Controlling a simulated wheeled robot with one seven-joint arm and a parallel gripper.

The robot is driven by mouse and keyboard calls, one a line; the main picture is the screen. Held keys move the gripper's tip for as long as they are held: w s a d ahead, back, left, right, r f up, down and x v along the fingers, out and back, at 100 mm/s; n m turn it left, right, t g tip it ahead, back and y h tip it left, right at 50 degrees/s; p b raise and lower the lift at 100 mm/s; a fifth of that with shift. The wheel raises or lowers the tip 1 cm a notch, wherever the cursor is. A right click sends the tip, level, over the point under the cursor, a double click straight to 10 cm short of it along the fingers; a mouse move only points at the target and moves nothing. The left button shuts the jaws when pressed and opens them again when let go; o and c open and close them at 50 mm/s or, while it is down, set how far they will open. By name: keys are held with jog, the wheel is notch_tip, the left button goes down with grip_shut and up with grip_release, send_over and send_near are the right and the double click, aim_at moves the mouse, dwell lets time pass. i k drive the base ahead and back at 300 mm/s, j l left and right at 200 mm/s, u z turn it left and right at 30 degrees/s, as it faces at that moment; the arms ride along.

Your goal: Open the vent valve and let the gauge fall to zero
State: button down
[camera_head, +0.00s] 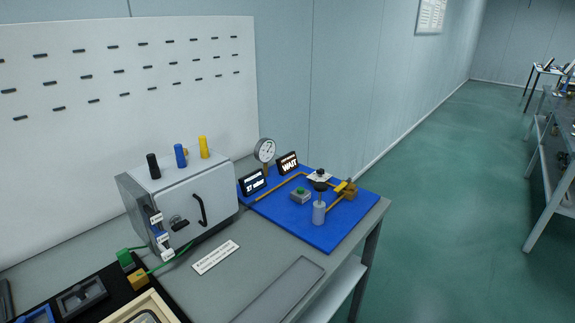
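A round white-faced gauge (265,150) stands upright at the back left of the blue panel (312,237) on the table. Its needle is too small to read. A brass fitting with a yellow handle (346,187), which looks like a valve, sits at the panel's right side, joined to brass piping. A black round knob (320,182) stands left of it, above a white label plate. I cannot tell for sure which of the two is the vent valve, or whether it is open. A small dark display (288,162) beside the gauge reads "WAIT". My gripper is not in view.
A grey box with a green button (300,195), a grey cylinder (318,213) and a second display (253,181) are on the panel. A metal cabinet (180,199) with black, blue and yellow posts stands left. A shallow grey tray (282,290) lies in front. Open floor lies right.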

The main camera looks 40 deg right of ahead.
aim_at(344, 184)
jog(key=z, duration=1)
